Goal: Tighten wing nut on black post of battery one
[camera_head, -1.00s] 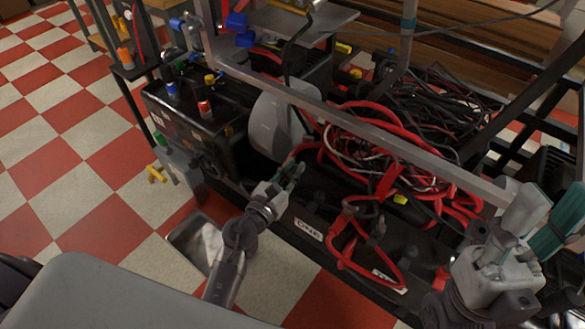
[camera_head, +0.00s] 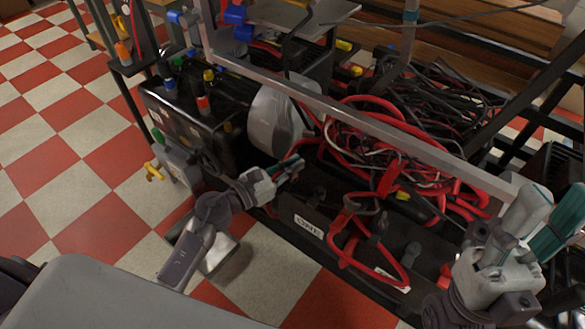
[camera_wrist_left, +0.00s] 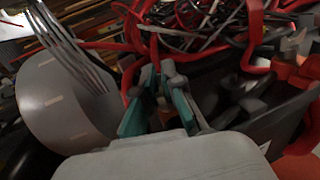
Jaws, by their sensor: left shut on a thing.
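Battery one is the black case with the white "ONE" label (camera_head: 309,227), in the middle of the head view. My left gripper (camera_head: 292,168) is at its far left end, reaching in from the left. In the left wrist view its teal-padded fingers (camera_wrist_left: 165,95) are shut on a small grey piece (camera_wrist_left: 170,72), which looks like the wing nut; the fingers hide most of it and the black post beneath. Red cables loop over the battery's right part. My right gripper (camera_head: 548,215) is at the lower right, its fingers apart and empty.
A grey rounded housing (camera_head: 274,122) stands just behind the left gripper. A metal frame bar (camera_head: 360,130) crosses above the battery. Red and black cables (camera_head: 370,150) are heaped behind it. A black box with coloured knobs (camera_head: 190,120) is at the left.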

